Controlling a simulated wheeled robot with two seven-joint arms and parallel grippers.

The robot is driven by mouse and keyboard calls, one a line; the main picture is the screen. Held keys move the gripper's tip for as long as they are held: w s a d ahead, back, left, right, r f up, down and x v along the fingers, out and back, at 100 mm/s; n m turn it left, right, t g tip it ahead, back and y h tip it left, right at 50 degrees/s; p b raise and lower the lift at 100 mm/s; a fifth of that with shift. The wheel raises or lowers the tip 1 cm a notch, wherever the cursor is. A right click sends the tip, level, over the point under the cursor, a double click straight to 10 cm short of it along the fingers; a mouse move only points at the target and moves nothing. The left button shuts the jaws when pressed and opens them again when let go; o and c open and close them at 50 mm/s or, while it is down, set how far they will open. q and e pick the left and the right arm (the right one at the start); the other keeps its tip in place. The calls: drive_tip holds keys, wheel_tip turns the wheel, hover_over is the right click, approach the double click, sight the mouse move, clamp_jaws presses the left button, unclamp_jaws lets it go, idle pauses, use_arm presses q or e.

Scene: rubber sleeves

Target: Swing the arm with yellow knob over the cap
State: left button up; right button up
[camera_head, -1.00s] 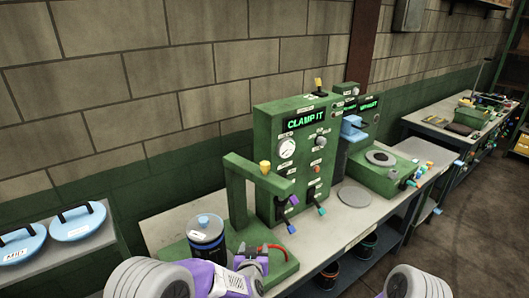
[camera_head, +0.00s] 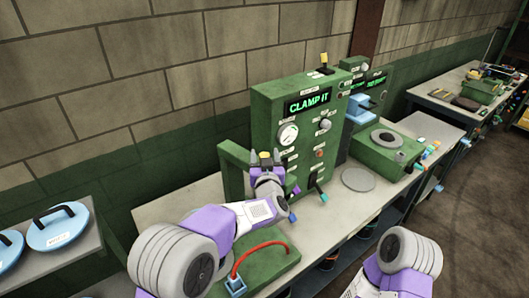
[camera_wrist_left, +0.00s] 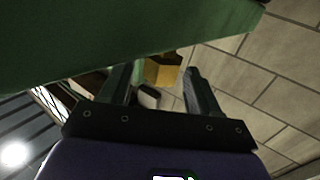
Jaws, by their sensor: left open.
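The green swing arm (camera_head: 232,160) stands on its post beside the green cabinet. In the left wrist view, the yellow knob (camera_wrist_left: 163,70) shows between the two spread fingers of my left gripper (camera_wrist_left: 158,82). The fingers look apart from it, though contact is hard to judge. The capped can is hidden behind my left arm. My right gripper is out of view; only part of that arm shows.
The green cabinet (camera_head: 300,125) with a "CLAMP IT" display stands just right of my left gripper. A red hose (camera_head: 258,250) arches over the green base (camera_head: 275,265). A grey disc (camera_head: 358,179) lies on the bench. Blue lids (camera_head: 58,228) sit on the left shelf.

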use_arm(q)
drive_tip(key=shift+w+f, duration=0.1)
drive_tip(key=shift+w, duration=0.55)
drive_tip(key=shift+s, duration=0.1)
drive_tip(key=shift+s, duration=0.1)
drive_tip(key=c, duration=0.5)
clamp_jaws()
